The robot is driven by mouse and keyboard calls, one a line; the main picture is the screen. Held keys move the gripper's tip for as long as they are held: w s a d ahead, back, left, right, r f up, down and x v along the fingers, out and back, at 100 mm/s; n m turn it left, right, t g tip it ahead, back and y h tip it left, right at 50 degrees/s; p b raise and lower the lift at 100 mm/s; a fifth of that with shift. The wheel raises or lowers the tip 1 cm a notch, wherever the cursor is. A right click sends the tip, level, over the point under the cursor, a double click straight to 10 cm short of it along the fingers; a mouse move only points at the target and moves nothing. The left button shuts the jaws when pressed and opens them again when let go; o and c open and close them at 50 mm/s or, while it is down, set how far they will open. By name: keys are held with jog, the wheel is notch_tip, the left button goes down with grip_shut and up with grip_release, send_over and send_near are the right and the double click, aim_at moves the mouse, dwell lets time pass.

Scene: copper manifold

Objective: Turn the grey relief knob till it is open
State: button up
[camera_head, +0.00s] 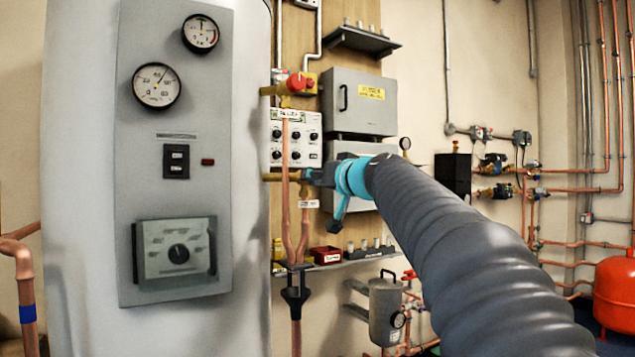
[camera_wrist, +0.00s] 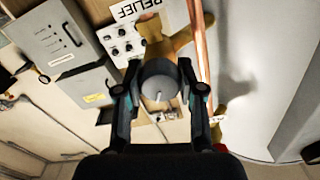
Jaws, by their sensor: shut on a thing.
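The grey relief knob (camera_wrist: 160,83) is a round cap with a pale line on its face, in the middle of the wrist view. It sits on a brass valve body (camera_wrist: 172,42). My gripper (camera_wrist: 159,92) has one finger on each side of the knob and is shut on it. A white RELIEF label (camera_wrist: 134,10) shows near the valve. In the head view my gripper (camera_head: 322,178) is at the end of a brass fitting (camera_head: 283,177), left of my turquoise wrist. The knob itself is hidden there by the gripper.
Copper pipes (camera_head: 285,145) run close beside the valve. A red knob (camera_head: 297,82) on a yellow body is above it. A grey boiler front (camera_head: 175,120) stands left, and grey boxes (camera_head: 358,103) hang behind. A shelf (camera_head: 345,262) with small parts is below.

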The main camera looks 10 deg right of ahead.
jog(key=m, duration=0.6)
jog(key=shift+m, duration=0.4)
dwell(0.3)
jog(key=o, duration=1.2)
jog(key=shift+c, duration=0.2)
jog(key=v, duration=1.2)
